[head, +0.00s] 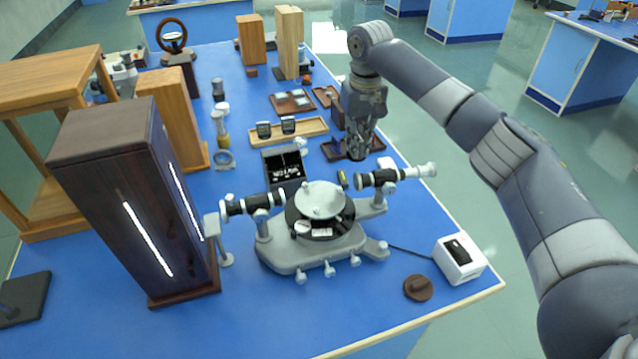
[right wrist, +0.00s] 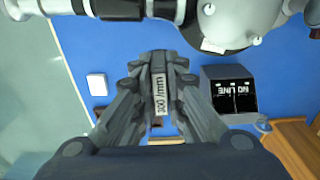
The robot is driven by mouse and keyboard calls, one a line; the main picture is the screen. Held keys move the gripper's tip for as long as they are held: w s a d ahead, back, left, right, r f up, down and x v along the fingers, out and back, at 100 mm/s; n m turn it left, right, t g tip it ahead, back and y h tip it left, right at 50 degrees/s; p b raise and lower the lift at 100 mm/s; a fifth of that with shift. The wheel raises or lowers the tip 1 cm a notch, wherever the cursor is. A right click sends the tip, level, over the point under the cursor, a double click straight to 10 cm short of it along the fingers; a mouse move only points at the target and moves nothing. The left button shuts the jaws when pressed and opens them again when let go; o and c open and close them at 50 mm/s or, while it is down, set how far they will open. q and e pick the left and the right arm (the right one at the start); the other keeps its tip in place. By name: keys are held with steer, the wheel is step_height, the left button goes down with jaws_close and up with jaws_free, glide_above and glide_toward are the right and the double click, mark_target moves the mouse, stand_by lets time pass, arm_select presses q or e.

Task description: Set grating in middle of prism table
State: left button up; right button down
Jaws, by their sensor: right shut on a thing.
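The spectrometer stands on the blue bench in the head view. Its round pale prism table (head: 324,198) is in the middle, above a dark disc and between two black-and-silver tubes; nothing stands on its top except small screws. My right gripper (head: 357,153) points down behind the spectrometer, up and to the right of the prism table. In the right wrist view, the right gripper (right wrist: 160,75) is shut on the grating (right wrist: 161,93), a small dark-framed piece labelled "300 /mm". The fingers hide part of it. The prism table is partly cut off at the top there (right wrist: 228,18). My left gripper is not in view.
A black box with white lettering (head: 283,168) stands behind the spectrometer. A tall dark lamp housing (head: 130,200) stands at left. A wooden tray (head: 313,128) with two dark pieces lies behind. A white box (head: 458,262) and a brown disc (head: 418,288) lie at right.

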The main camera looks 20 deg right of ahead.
steer(key=s+a, duration=0.1)
steer(key=a, duration=0.1)
steer(key=s+a+p, duration=0.1)
steer(key=a, duration=0.1)
steer(key=s+a, duration=0.1)
steer(key=a, duration=0.1)
steer(key=shift+s+a+f+p, duration=0.1)
steer(key=shift+s+f+p, duration=0.05)
steer(key=shift+s+p, duration=0.15)
steer(key=a, duration=0.1)
steer(key=s+a, duration=0.1)
steer(key=a, duration=0.1)
steer(key=s+a+p, duration=0.1)
steer(key=shift+s+a+f, duration=0.2)
steer(key=shift+a+f, duration=0.15)
steer(key=shift+f, duration=0.25)
step_height(320, 180, down, 2)
steer(key=shift+f+p, duration=0.2)
steer(key=shift+p, duration=0.5)
steer(key=shift+f, duration=0.35)
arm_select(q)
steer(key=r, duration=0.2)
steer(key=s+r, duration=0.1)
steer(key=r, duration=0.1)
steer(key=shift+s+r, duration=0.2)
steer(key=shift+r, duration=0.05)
arm_select(e)
steer(key=shift+f, duration=0.1)
